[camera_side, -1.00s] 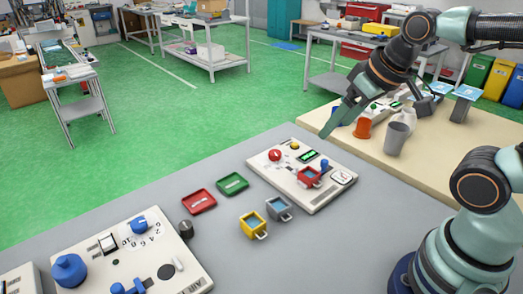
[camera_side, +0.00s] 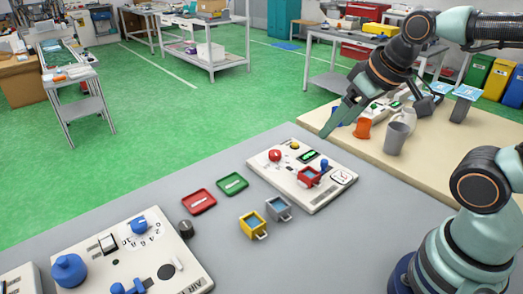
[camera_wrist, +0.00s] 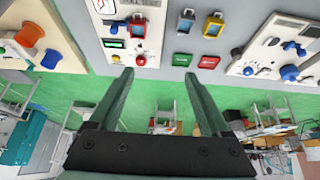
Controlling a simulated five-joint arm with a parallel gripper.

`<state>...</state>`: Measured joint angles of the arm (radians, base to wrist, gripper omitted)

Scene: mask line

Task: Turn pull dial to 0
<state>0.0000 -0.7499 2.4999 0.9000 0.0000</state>
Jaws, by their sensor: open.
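The dial, a blue knob (camera_side: 138,226) with a ring of numbers, sits on the white panel (camera_side: 205,284) at the lower left of the side view. The numbers are too small to read its setting surely. The panel also shows at the right of the wrist view (camera_wrist: 232,68), with several blue parts; I cannot tell surely which is the dial. My gripper (camera_side: 328,133) is far from the dial, up and to the right, in the air near the second panel. In the wrist view my gripper (camera_wrist: 158,73) has its two fingers apart with nothing between them.
A second white panel (camera_side: 318,204) carries a red knob and a red cup. Red (camera_side: 199,201) and green (camera_side: 232,184) trays and yellow (camera_side: 253,225) and grey (camera_side: 279,208) cups stand between the panels. A dark knob (camera_side: 187,229) is beside the dial.

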